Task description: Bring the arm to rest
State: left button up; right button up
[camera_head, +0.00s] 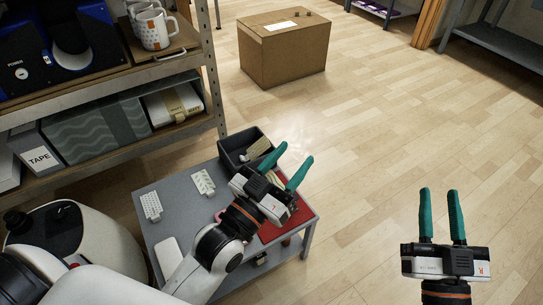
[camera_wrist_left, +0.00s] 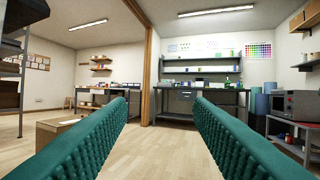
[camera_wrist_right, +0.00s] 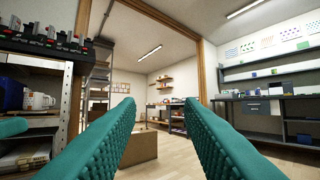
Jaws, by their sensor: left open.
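My left gripper (camera_head: 296,153) is over the small grey table (camera_head: 180,203) in the head view, its green fingers spread apart. In the left wrist view nothing sits between its fingers (camera_wrist_left: 162,100). My right gripper (camera_head: 439,192) is over bare floor at the lower right of the head view, fingers pointing away. In the right wrist view its fingers (camera_wrist_right: 160,105) are apart with nothing held. A green finger also shows at the left edge of that view.
A shelf holds white patterned mugs (camera_head: 152,32), a blue machine (camera_head: 60,45) and file boxes (camera_head: 95,128). The table bears a dark bin (camera_head: 238,150) and a red mat (camera_head: 285,224). A cardboard box (camera_head: 285,55) stands behind. The floor at centre right is clear.

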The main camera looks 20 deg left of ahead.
pick_arm(q)
jog(key=shift+t+y, duration=0.5)
jog(key=shift+t, duration=0.4)
jog(key=shift+s+a+r, duration=1.25)
